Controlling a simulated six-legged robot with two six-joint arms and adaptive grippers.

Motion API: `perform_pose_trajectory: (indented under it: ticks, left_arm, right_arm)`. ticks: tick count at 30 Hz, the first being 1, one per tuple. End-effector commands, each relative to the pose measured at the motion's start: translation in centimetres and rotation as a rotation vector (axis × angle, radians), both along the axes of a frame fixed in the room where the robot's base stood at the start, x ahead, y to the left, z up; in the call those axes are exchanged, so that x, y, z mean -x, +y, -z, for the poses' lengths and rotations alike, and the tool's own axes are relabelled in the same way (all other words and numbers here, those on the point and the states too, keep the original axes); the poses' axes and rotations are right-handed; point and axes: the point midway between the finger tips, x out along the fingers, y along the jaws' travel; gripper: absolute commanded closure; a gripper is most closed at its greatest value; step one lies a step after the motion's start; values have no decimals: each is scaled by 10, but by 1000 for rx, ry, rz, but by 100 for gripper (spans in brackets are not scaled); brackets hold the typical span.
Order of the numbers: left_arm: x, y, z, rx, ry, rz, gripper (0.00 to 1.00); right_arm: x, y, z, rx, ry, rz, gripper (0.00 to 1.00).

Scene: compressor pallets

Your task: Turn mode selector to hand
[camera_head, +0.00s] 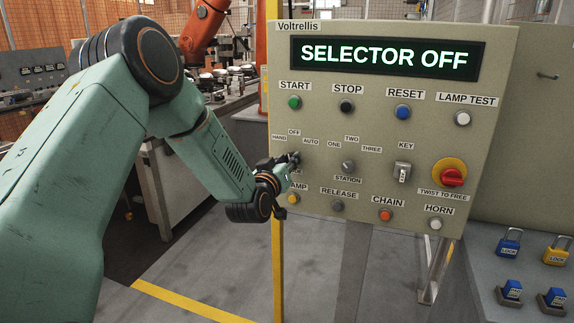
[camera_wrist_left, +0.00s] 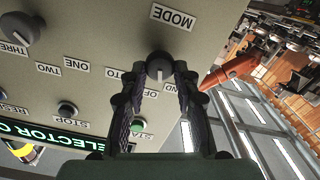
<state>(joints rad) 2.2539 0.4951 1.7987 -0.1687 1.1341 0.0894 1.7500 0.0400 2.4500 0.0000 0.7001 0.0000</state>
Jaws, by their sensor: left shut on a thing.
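The control panel (camera_head: 390,75) shows a lit display (camera_head: 385,58) reading "SELECTOR OFF". The mode selector (camera_wrist_left: 159,66) is a dark round knob, seen upside down in the left wrist view between the MODE label and the HAND, OFF and AUTO labels. My left gripper (camera_head: 288,166) is at the knob on the panel's left side and is shut on it, one finger on each side. In the head view the gripper hides most of the knob and part of the MODE label. My right gripper is not in view.
The station selector (camera_head: 348,166), the key switch (camera_head: 402,172) and a red twist-to-free button (camera_head: 452,177) sit to the right. The START button (camera_head: 295,102) is above my gripper. A yellow post (camera_head: 278,270) stands below the panel's left edge. Padlocks lie at lower right.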

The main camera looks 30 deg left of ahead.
Motion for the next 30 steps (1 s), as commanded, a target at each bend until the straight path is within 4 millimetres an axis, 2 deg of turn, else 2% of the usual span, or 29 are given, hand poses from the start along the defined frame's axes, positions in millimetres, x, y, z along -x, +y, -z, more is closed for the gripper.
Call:
perform_pose_trajectory:
  ticks: [15,30]
  left_arm:
    - [0,0,2,355,-85,3,100]
    - [0,0,0,446,-108,4,100]
  right_arm:
    - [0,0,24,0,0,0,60]
    - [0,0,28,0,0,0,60]
